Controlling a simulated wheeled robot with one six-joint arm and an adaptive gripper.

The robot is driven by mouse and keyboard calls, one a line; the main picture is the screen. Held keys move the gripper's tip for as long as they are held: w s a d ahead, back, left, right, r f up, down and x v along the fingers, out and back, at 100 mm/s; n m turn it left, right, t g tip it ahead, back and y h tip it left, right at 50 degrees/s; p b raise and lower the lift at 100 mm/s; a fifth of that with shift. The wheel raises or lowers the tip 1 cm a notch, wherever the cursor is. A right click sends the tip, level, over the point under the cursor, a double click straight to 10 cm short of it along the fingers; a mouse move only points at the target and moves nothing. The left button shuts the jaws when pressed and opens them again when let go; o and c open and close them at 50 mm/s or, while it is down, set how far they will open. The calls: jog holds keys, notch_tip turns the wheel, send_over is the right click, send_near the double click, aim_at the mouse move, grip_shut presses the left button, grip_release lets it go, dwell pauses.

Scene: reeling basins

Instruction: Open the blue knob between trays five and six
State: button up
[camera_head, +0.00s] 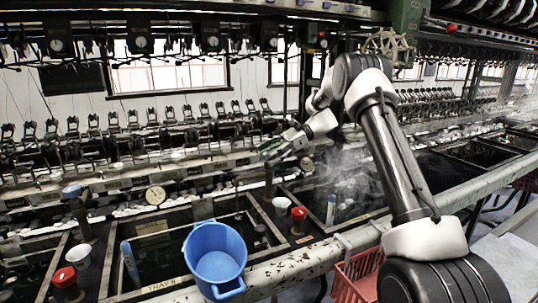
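My gripper (273,150) is at the end of my arm, which reaches in from the right. It is over the top of a brown post (268,181) that stands between two trays right of the middle. A little blue-green shows at the fingertips; I cannot tell whether it is a knob or part of the gripper, or whether the fingers touch anything. A blue knob (71,191) tops a similar post at the left, apart from my gripper. The near tray has a label (160,286) whose number is hard to read.
A blue bucket (215,254) stands at the near tray's front edge. Red knobs (64,277) (298,214), white cups (79,255) (281,205) and a round gauge (155,195) are around the trays. Steam rises at the right. A red crate (358,277) is below the front rail.

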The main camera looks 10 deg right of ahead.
jog(key=v, duration=1.2)
